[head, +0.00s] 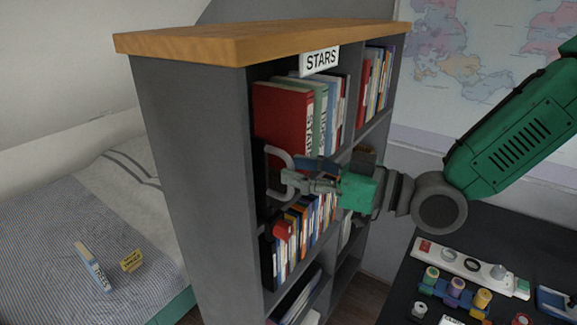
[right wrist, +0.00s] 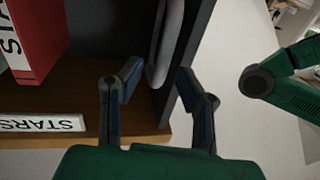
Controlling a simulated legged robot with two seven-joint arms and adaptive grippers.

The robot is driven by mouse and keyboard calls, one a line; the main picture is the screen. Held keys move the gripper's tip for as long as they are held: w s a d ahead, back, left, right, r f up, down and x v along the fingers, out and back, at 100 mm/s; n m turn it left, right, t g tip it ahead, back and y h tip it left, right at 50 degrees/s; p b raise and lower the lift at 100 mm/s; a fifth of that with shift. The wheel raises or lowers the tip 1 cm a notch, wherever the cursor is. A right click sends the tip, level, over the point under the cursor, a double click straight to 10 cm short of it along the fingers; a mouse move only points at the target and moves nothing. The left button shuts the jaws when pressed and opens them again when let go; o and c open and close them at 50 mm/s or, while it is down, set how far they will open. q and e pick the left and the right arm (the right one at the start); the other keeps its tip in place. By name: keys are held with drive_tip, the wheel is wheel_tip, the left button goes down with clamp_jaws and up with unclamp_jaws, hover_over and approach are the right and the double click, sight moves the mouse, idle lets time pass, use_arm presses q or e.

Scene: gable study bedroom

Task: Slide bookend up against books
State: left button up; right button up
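The bookend (head: 279,155) shows a pale grey loop-shaped grip in the STARS compartment of the bookcase, near its left side wall. The loop also shows in the right wrist view (right wrist: 166,45), where a gap of bare shelf separates it from the red book (right wrist: 38,38). The row of books (head: 283,115) stands upright, starting with the thick red one. My right gripper (head: 290,181) is at the loop. In the wrist view its fingers are apart, one on each side of the loop, so it is open. I cannot tell whether either finger touches. My left gripper is not in view.
The bookcase (head: 190,150) has a wooden top and a STARS label (head: 320,60). A lower shelf holds more books, with a red object (head: 282,229) at its front. A bed (head: 50,240) is at left. A dark desk (head: 400,290) with small items stands at lower right.

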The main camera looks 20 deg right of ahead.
drive_tip(key=shift+w+a, duration=0.4)
drive_tip(key=shift+w, duration=0.15)
drive_tip(key=shift+a, duration=0.15)
drive_tip(key=shift+c, duration=0.5)
clamp_jaws()
